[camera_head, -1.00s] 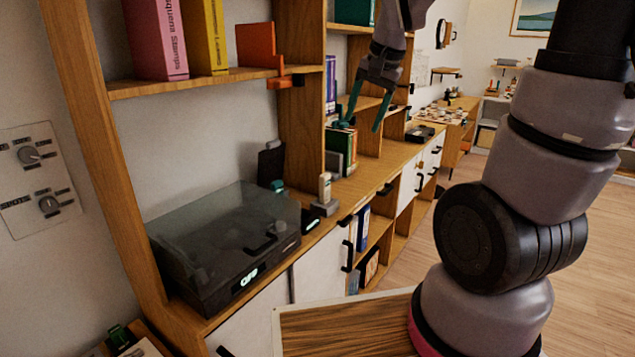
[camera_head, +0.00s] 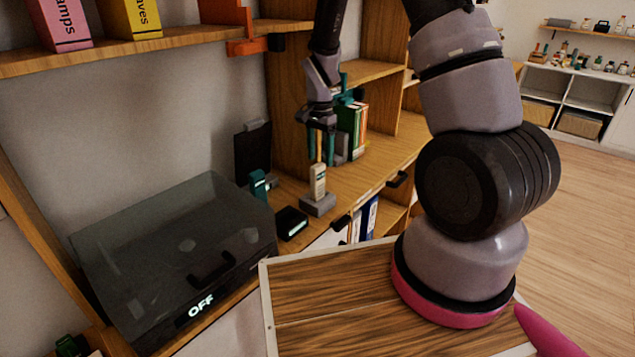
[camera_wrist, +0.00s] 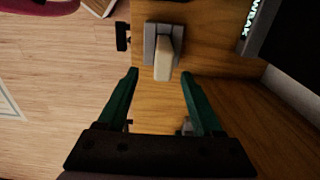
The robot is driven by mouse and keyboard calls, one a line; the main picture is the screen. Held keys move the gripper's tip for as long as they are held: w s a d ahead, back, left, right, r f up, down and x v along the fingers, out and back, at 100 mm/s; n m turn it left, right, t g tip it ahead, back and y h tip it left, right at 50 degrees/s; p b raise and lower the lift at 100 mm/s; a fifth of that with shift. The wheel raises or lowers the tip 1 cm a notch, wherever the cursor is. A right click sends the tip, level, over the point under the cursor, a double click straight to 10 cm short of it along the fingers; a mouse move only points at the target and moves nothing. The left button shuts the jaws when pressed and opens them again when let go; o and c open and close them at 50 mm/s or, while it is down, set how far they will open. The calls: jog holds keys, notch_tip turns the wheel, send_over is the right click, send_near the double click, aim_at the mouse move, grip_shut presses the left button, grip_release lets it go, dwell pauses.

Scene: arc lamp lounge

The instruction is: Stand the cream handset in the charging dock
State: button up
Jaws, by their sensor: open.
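The cream handset (camera_head: 318,183) stands upright in a grey block-like base (camera_head: 318,206) near the shelf's front edge. I cannot tell for sure whether this base is the charging dock. In the wrist view the handset (camera_wrist: 163,62) rises from the grey base (camera_wrist: 149,45). My gripper (camera_head: 321,158) is open, with teal fingers pointing down close to the handset's top. In the wrist view my gripper (camera_wrist: 160,75) has its fingertips either side of the handset's near end, with gaps and nothing held.
A small black box (camera_head: 292,222) with a lit face sits left of the base. A teal item (camera_head: 258,185) stands behind it. A lidded dark machine (camera_head: 180,260) marked OFF fills the left. Books (camera_head: 353,130) stand behind right. An orange bracket (camera_head: 250,35) juts from the upper shelf.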

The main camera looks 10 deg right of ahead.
aim_at(320, 165)
notch_tip(320, 165, down, 4)
jog(key=shift+r, duration=0.1)
jog(key=f, duration=0.5)
jog(key=shift+a+f, duration=0.35)
grip_shut()
